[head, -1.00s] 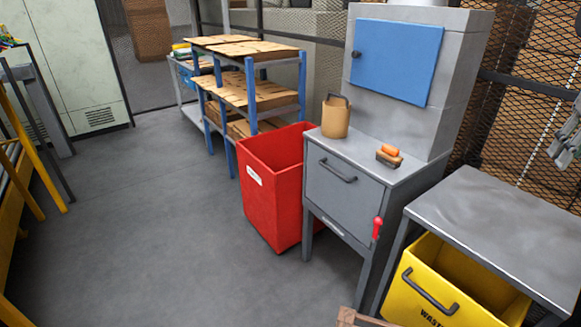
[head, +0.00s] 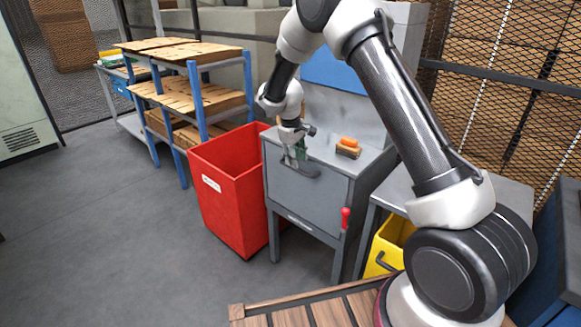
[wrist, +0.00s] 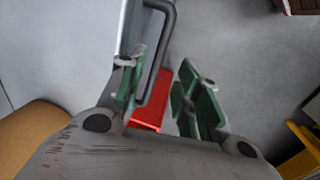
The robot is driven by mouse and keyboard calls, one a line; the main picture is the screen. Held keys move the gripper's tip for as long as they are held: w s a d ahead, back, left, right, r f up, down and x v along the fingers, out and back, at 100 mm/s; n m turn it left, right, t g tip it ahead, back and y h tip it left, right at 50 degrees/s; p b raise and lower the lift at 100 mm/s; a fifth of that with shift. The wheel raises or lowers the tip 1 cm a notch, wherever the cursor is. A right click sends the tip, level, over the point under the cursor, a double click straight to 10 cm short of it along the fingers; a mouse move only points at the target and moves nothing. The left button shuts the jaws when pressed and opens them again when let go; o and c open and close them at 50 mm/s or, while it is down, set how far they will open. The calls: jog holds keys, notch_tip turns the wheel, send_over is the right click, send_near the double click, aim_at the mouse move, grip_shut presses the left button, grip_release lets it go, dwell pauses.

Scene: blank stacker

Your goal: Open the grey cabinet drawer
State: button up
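The grey cabinet (head: 378,172) stands right of centre in the head view, with its drawer (head: 318,204) flush in the front and looking closed. The drawer's dark bar handle (head: 305,171) is partly hidden by my gripper (head: 291,156). My gripper reaches down over the cabinet's front edge. In the wrist view, my gripper (wrist: 162,66) has its green fingers apart. The handle (wrist: 168,40) runs between them, close to the left finger, which appears to be on the drawer side. I cannot tell whether they touch.
A red bin (head: 228,190) stands just left of the cabinet, and a shelf rack (head: 195,90) behind it. An orange-topped brush (head: 348,147) lies on the cabinet. A yellow bin (head: 385,245) sits under a grey table at right. Open floor lies at left.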

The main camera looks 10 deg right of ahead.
aim_at(298, 170)
jog(key=f, duration=0.3)
jog(key=d+f, duration=0.1)
jog(key=shift+w+f, duration=0.25)
jog(key=shift+f, duration=0.1)
grip_shut()
